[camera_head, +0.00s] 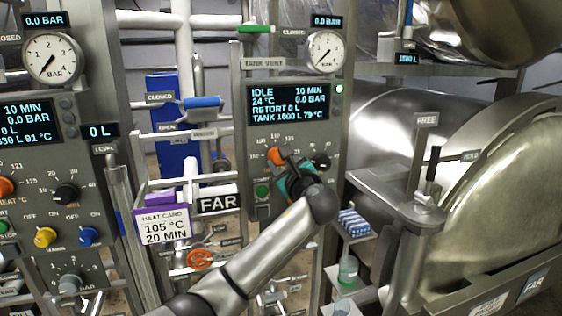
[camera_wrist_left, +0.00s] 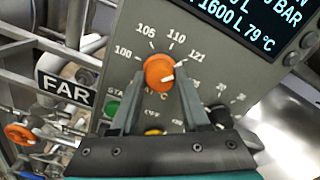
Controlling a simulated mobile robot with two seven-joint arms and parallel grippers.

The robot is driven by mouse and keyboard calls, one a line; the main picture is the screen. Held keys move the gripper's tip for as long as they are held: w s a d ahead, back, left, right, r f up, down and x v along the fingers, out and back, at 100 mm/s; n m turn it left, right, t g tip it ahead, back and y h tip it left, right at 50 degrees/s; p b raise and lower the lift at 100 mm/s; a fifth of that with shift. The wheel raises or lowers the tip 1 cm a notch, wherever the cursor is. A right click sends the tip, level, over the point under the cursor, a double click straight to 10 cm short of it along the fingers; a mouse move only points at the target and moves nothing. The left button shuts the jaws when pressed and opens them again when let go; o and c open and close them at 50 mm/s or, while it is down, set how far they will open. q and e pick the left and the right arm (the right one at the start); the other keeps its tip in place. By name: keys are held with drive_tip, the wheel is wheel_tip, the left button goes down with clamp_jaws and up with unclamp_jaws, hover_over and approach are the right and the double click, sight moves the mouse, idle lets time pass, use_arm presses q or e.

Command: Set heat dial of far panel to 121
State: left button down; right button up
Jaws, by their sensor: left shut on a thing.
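The far panel (camera_head: 257,115) is grey and carries a lit screen reading IDLE, 10 MIN, 24 °C. Its orange heat dial (camera_head: 276,155) sits below the screen, beside scale numbers. In the left wrist view the heat dial (camera_wrist_left: 159,71) lies between my fingertips, with 100, 105, 110 and 121 printed around its top. A pale mark shows on its right side, but I cannot tell exactly which number it points to. My left gripper (camera_head: 284,160) reaches up from below and is shut on the dial; its fingers (camera_wrist_left: 157,85) flank it. My right gripper is not in view.
A black knob (camera_head: 320,161) sits right of the dial, and a green button (camera_head: 262,191) below it. A FAR sign (camera_head: 219,204) and a heat card (camera_head: 165,226) reading 105 °C, 20 MIN are left of my arm. A steel vessel (camera_head: 500,200) stands right.

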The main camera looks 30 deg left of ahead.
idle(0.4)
use_arm(q)
drive_tip(key=shift+c, duration=1.9)
unclamp_jaws()
drive_tip(key=b+v, duration=0.3)
drive_tip(key=v, duration=1.2)
drive_tip(key=shift+s, duration=0.1)
